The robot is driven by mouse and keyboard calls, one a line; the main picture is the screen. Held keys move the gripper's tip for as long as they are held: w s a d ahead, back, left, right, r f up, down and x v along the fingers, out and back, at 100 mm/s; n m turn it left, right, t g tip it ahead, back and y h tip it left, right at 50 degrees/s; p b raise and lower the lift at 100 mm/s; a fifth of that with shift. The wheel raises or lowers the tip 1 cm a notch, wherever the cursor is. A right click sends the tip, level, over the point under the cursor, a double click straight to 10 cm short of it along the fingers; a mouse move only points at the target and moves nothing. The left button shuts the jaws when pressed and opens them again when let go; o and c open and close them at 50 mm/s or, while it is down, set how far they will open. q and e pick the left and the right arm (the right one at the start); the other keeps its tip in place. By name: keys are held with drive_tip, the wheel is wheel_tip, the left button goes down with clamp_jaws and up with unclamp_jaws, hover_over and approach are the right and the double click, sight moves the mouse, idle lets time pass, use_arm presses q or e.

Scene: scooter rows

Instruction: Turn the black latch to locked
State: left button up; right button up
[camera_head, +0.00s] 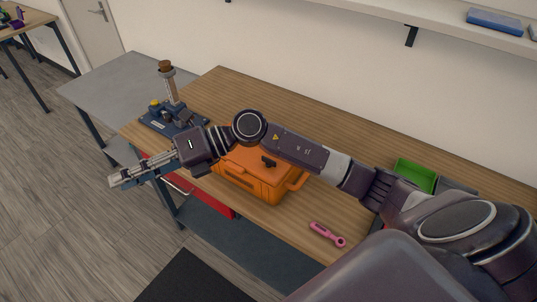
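A black latch (268,161) sits on top of an orange case (248,184) on the wooden workbench. It is small here, and its turned position cannot be read. My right arm reaches in from the right and passes over the back of the case, hiding part of it. My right gripper (128,179) is to the left of the case, beyond the bench's front left edge and well away from the latch. The gripper is seen from the side, so its finger gap is unclear. My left gripper is not in view.
A blue device with a post (172,115) stands at the bench's left end. A pink tool (327,235) lies to the right of the case, near the front edge. A green bin (414,175) is farther right. A grey table (118,83) adjoins at the left.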

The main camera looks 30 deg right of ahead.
drive_tip(key=d+f+n+g+h, duration=0.2)
drive_tip(key=d+f+h, duration=0.3)
drive_tip(key=d+f, duration=0.25)
drive_tip(key=g+h, duration=0.1)
drive_tip(key=h, duration=1)
hover_over(269, 159)
drive_tip(key=shift+a+r+m, duration=0.1)
drive_tip(key=shift+r+m, duration=0.1)
drive_tip(key=shift+m, duration=0.2)
drive_tip(key=shift+d+f+p, duration=0.2)
drive_tip(key=shift+p, duration=0.2)
wheel_tip(269, 159, down, 6)
drive_tip(key=p, duration=0.2)
drive_tip(key=shift+p, duration=0.35)
drive_tip(key=shift+a+f, duration=0.15)
drive_tip(key=shift+f, duration=0.5)
drive_tip(key=shift+c, duration=0.2)
clamp_jaws()
